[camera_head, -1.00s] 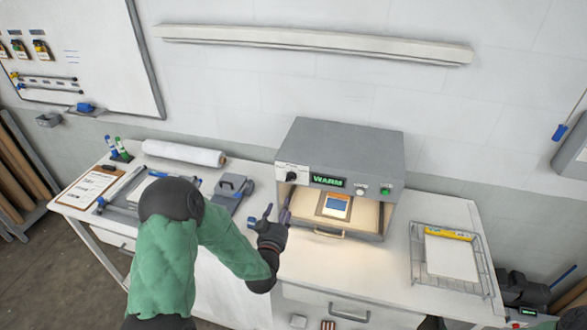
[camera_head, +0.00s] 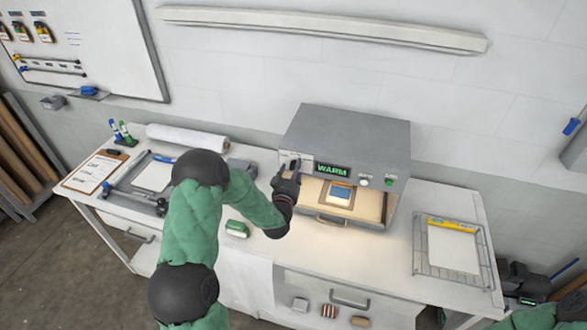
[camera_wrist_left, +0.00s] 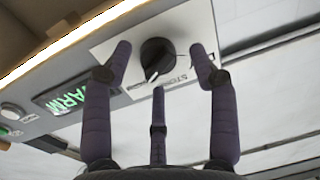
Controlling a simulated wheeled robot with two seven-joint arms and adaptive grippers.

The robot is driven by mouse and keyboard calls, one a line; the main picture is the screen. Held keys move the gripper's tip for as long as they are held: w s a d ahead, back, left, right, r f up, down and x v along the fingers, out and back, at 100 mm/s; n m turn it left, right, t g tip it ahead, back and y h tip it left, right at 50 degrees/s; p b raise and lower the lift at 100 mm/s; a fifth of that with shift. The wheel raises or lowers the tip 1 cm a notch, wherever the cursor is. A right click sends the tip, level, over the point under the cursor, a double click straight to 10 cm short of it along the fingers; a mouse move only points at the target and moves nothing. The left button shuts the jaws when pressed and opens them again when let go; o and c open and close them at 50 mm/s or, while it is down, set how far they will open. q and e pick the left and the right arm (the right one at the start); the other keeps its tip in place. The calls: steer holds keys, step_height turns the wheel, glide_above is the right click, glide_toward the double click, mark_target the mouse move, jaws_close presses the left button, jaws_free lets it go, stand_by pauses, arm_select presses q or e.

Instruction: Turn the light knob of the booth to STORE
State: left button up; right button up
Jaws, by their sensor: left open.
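The booth (camera_head: 352,126) is a grey box on the bench with a lit interior and a green WARM display (camera_head: 333,170). Its black light knob (camera_wrist_left: 158,58) sits on a pale label plate in the left wrist view, with its pointer towards the lower left of the knob. Part of the label lettering is hidden or too small to read. My left gripper (camera_wrist_left: 160,68) is open, with its fingers on either side of the knob and a third finger below it; I cannot tell if they touch. In the head view the left gripper (camera_head: 289,172) covers the knob. My right gripper is not in view.
A small framed card (camera_head: 340,193) lies inside the booth. A wire rack (camera_head: 422,262) with a white sheet is at the right. A green-topped block (camera_head: 237,229), a trimmer (camera_head: 140,199) and a clipboard (camera_head: 97,171) are on the left bench.

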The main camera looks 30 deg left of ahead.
arm_select(q)
steer(key=shift+w+a, duration=0.1)
steer(key=shift+w, duration=0.25)
steer(key=c, duration=1.1)
steer(key=n+b, duration=0.3)
steer(key=b, duration=0.2)
steer(key=n+b, duration=0.3)
steer(key=b, duration=0.2)
steer(key=n+b, duration=0.4)
steer(key=b, duration=0.1)
steer(key=shift+s+a+r, duration=0.1)
steer(key=shift+a, duration=0.15)
steer(key=shift+r+n+h+b, duration=0.2)
steer(key=shift+n+h+b, duration=0.2)
steer(key=shift+n+b, duration=0.6)
